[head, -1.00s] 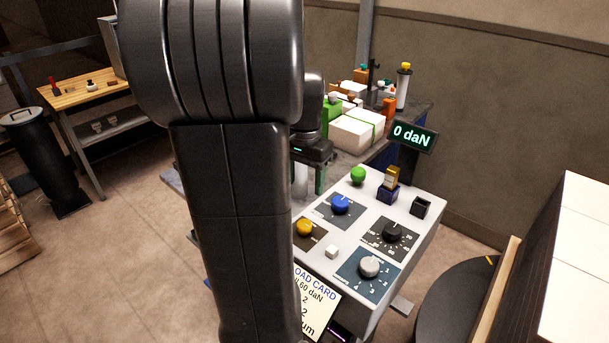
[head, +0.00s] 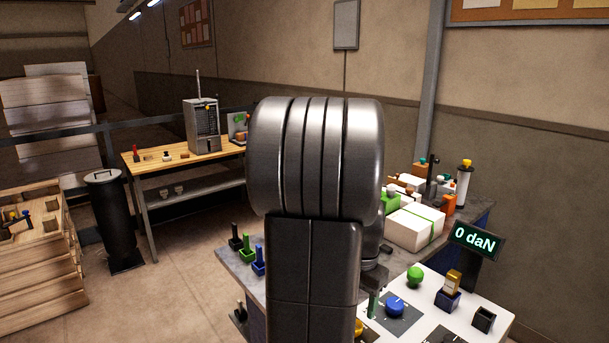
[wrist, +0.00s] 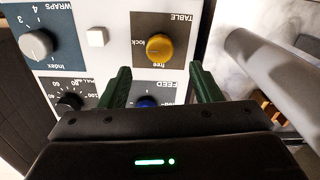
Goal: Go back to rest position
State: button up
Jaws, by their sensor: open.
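My gripper (wrist: 160,70) is open and empty over the white control panel (wrist: 110,15). In the wrist view its two dark green fingers stand apart, with the yellow TABLE knob (wrist: 160,47) beyond the gap and the blue FEED knob (wrist: 147,103) partly hidden by the gripper body. The grey WRAPS knob (wrist: 36,44), a white button (wrist: 96,37) and a black knob (wrist: 68,102) lie to the left. In the head view my arm hides most of the gripper; one green finger shows beside the blue knob (head: 394,305).
A green ball knob (head: 415,275) and a "0 daN" display (head: 474,241) stand at the panel. Behind is a bench with a white, green-strapped ream pack (head: 415,228). Floor between is clear.

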notch_tip(320, 180, down, 6)
jog(key=shift+f, duration=0.25)
jog(key=shift+r, duration=0.15)
